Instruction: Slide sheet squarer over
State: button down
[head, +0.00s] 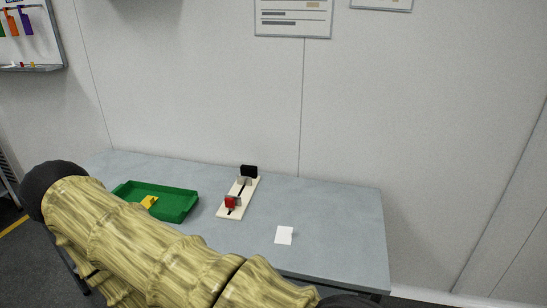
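A narrow cream board (236,200) lies on the grey table, running from front left to back right. A dark slot or rail runs along its middle. A small red block (231,202) sits near its front end, with a grey piece beside it. A black block (249,171) stands at its back end, with a light grey piece just in front. I cannot tell for sure which part is the sheet squarer. A small white sheet or card (284,235) lies flat on the table to the right, apart from the board. My gripper is not in view; my arm crosses the lower left.
A green tray (178,207) holding a yellow piece (149,202) lies left of the board, partly hidden by my arm. The grey table (340,220) is bare at its right. A pale wall stands behind it, and a tool board (27,45) hangs far left.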

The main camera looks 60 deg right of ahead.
aim_at(245, 186)
jog(key=z, duration=1.5)
